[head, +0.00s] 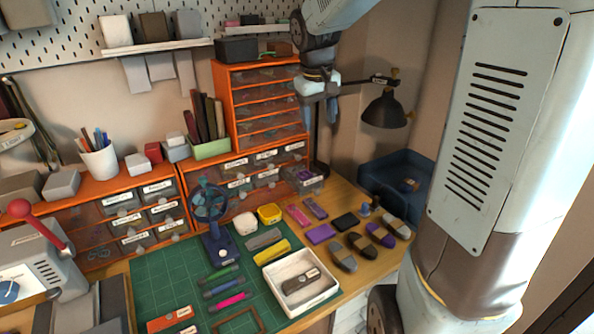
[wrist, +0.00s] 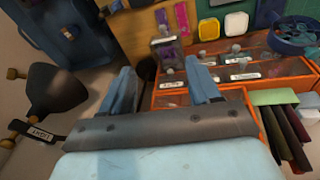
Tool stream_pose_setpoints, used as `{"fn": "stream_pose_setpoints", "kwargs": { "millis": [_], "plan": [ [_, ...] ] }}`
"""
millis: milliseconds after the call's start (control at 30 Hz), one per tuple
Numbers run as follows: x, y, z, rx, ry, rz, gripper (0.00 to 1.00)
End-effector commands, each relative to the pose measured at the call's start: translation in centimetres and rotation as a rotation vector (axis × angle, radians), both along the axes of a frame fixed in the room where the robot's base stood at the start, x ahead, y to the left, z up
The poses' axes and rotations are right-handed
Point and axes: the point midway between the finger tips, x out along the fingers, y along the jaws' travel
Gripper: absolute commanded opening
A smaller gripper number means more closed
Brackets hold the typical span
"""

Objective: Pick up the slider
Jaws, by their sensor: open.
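I cannot tell for sure which item is the slider. A dark grey and brown handheld piece with a pale label (head: 301,282) lies in a white tray (head: 326,291) on the green mat. Several small two-tone grey, brown and purple pieces (head: 361,244) lie on the wood to the right of the mat. My gripper (head: 319,110) is high above the back of the bench, beside the orange drawer tower. In the wrist view my gripper (wrist: 162,82) shows two blue fingers spread apart, with nothing between them. The labelled drawers are below and beyond the fingers.
A clear drawer (head: 306,183) sticks out of the orange unit. A black lamp (head: 385,110) stands right of my gripper, close on the left in the wrist view (wrist: 55,92). A blue fan (head: 212,205) stands on the mat (head: 160,290). A blue bin (head: 392,180) is at right.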

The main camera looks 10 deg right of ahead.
Motion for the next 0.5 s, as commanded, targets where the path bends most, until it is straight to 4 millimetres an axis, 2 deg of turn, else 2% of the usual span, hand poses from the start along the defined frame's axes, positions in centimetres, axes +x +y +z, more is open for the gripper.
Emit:
{"fn": "stream_pose_setpoints", "kwargs": {
  "millis": [33, 200, 500],
  "plan": [
    [1.5, -0.1, -0.9, 0.004, 0.022, 0.009, 0.62],
    [5.9, -0.2, -3.8, 0.024, 0.079, 0.044, 0.62],
    [12.3, -0.6, -9.0, 0.086, 0.156, 0.094, 0.62]
  ]
}}
